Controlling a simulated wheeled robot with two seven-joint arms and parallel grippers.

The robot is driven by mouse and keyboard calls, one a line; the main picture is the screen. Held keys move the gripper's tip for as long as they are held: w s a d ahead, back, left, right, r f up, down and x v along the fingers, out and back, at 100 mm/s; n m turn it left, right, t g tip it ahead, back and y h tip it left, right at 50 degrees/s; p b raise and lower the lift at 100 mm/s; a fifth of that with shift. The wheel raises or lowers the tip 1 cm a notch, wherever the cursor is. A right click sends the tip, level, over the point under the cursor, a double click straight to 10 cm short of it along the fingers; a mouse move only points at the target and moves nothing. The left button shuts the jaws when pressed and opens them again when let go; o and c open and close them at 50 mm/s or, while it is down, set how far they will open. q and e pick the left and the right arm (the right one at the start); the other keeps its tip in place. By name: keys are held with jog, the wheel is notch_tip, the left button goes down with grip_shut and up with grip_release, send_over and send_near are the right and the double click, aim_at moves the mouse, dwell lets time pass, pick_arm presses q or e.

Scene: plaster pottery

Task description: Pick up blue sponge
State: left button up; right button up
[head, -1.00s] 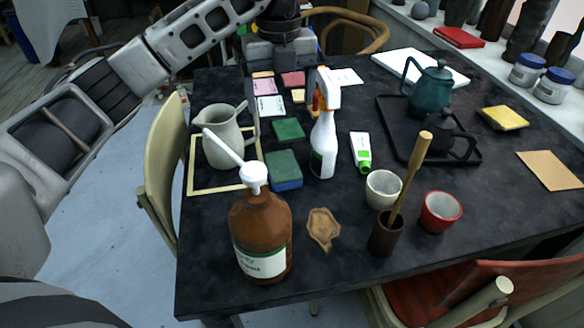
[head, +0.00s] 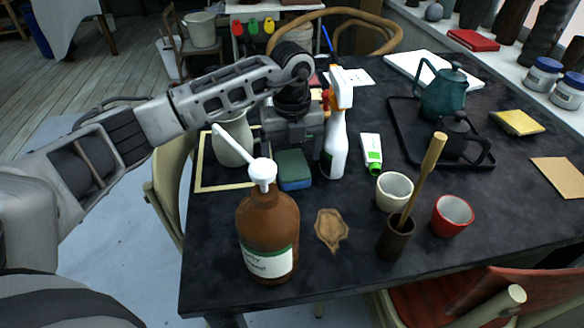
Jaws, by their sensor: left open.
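The blue sponge (head: 294,172), with a green top face, lies on the dark table between the brown pump bottle (head: 268,232) and the white spray bottle (head: 336,150). My left gripper (head: 292,140) points down just behind the sponge as seen from the head, close to the spray bottle. It is open with nothing seen in it; its fingertips are hard to make out, and I cannot tell whether it touches anything. My right gripper is not in view.
A grey-white pitcher (head: 234,142) stands left of my gripper, partly covered by my arm. A green and white tube (head: 371,152), a pale cup (head: 394,191), a red cup (head: 452,215) and a black tray (head: 407,125) with teapots lie to the right.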

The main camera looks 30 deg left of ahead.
aim_at(292, 164)
pick_arm(q)
notch_tip(292, 164, down, 2)
jog(key=shift+f, duration=0.2)
jog(key=c, duration=1.1)
jog(key=shift+o, duration=0.2)
jog(key=shift+r, duration=0.15)
notch_tip(292, 164, up, 18)
jog(key=shift+p, duration=0.4)
